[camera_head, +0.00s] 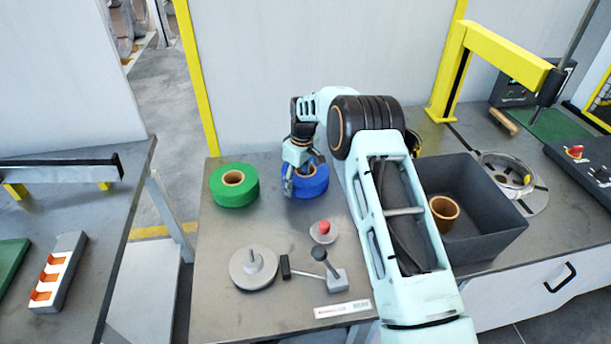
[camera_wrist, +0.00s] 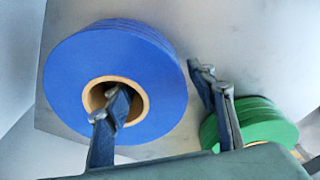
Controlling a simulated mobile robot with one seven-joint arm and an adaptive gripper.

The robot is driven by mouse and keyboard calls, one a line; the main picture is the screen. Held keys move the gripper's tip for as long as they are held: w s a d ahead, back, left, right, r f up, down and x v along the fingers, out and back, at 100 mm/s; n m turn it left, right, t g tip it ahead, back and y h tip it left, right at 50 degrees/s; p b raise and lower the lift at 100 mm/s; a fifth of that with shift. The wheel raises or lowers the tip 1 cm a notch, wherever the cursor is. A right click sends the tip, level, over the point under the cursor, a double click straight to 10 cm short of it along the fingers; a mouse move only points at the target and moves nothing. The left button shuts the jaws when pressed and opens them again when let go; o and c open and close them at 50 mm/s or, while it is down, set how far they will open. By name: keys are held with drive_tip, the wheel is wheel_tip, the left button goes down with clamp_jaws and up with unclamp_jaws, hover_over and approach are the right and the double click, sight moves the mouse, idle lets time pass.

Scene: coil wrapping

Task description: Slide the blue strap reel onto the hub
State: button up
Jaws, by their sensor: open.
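The blue strap reel (camera_head: 313,187) lies flat near the back of the table, partly hidden by my gripper (camera_head: 299,177). In the wrist view the blue reel (camera_wrist: 70,85) shows its tan core. My gripper (camera_wrist: 162,86) is open there. One finger appears over or in the core opening, and the other is outside the rim on the green reel's side. I cannot tell how deep the fingers are. The hub (camera_head: 253,268), a grey round plate with an upright peg, is at the front left of the table, with nothing on its peg.
A green reel (camera_head: 234,186) lies left of the blue one. A red-topped button (camera_head: 324,230) and a clamp-like lever (camera_head: 325,275) stand right of the hub. A dark bin (camera_head: 485,222) holding a tan ring (camera_head: 443,210) is at right.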

drive_tip(key=shift+f, duration=0.45)
clamp_jaws()
drive_tip(key=shift+w+a+r, duration=0.1)
drive_tip(key=shift+r, duration=0.05)
